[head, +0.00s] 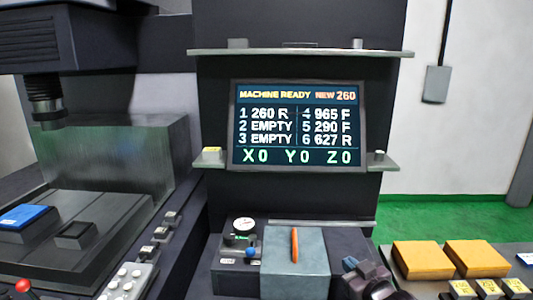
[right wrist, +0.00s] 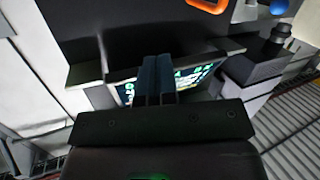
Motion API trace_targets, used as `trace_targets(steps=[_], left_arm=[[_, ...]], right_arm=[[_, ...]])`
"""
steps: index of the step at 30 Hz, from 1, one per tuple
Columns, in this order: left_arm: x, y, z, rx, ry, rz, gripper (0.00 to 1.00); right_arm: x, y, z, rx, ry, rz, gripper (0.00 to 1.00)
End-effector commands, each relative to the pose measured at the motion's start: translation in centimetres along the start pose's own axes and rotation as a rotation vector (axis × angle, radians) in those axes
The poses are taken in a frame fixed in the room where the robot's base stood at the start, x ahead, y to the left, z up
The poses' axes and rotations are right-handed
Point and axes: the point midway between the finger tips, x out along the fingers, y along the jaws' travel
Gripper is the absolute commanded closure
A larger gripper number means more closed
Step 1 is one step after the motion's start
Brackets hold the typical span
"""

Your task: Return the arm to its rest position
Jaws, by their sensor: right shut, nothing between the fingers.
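My right gripper (head: 352,265) shows at the bottom of the head view, right of the grey block with the orange stick. In the right wrist view its two dark fingers (right wrist: 157,68) are together, with nothing between them. Beyond the fingers in that view is the lit screen (right wrist: 195,80), partly hidden by them. In the head view the screen (head: 297,125) reads "MACHINE READY" and "NEW 260". My left gripper is not in view.
Yellow blocks (head: 423,258) and small labelled pieces lie at the lower right. A machine bed with a blue block (head: 25,216) is at the left. Shelves (head: 300,52) jut out above.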

Motion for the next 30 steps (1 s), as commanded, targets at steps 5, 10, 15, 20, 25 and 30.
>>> trace_targets(steps=[5,10,15,20,25,30], left_arm=[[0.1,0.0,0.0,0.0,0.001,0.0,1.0],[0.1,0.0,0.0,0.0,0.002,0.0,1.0],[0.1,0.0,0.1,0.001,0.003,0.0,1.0],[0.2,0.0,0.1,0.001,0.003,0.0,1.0],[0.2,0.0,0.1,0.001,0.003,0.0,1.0],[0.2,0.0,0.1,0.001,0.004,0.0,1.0]], right_arm=[[-5.0,-0.8,5.5,0.004,-0.03,0.073,1.0],[-10.2,-1.6,10.6,0.028,-0.096,0.138,1.0],[-15.8,-2.7,16.1,0.081,-0.209,0.194,1.0],[-21.0,-4.3,20.8,0.147,-0.323,0.229,1.0],[-24.6,-5.6,23.8,0.183,-0.402,0.243,1.0],[-25.7,-5.9,24.5,0.188,-0.424,0.245,1.0]])
